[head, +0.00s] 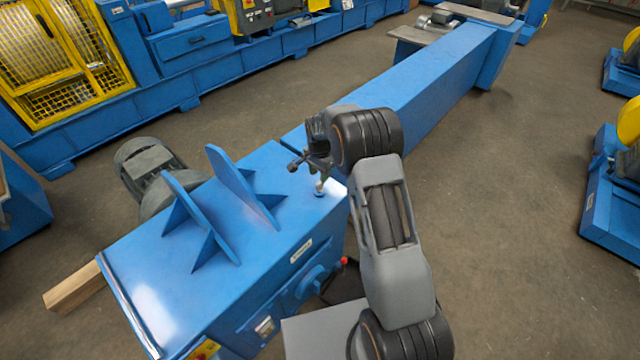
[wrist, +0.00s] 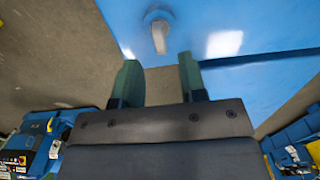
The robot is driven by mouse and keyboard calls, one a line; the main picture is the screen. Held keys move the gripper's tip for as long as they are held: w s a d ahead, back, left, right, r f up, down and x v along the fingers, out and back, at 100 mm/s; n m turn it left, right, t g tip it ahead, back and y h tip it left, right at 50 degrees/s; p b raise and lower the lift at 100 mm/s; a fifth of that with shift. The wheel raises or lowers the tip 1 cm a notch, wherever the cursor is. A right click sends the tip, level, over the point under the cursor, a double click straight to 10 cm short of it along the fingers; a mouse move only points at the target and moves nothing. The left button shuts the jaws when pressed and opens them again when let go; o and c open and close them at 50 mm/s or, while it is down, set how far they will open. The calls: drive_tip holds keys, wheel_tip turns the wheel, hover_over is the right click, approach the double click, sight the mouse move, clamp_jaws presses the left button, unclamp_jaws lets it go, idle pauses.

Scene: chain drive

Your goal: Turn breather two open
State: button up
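A small breather valve with a pale lever (wrist: 159,37) and a round blue-grey base is on the blue housing in the wrist view. In the head view the breather (head: 319,189) shows small and pale on the housing top, close to the right edge. No number on it can be read. My gripper (wrist: 157,60) is open and empty, its two greenish fingers apart with the lever just beyond the gap between their tips. In the head view my gripper (head: 321,172) is over the breather, pointing down. I cannot tell whether they touch.
The blue housing (head: 170,290) has upright blue fins (head: 240,185) left of my gripper. A grey motor (head: 145,165) stands behind it. A long blue beam (head: 430,80) runs to the back right. A red knob (head: 344,261) is on the housing's front side. Open floor lies right.

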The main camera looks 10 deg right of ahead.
sight(319, 183)
drive_tip(key=shift+f, duration=2.8)
clamp_jaws()
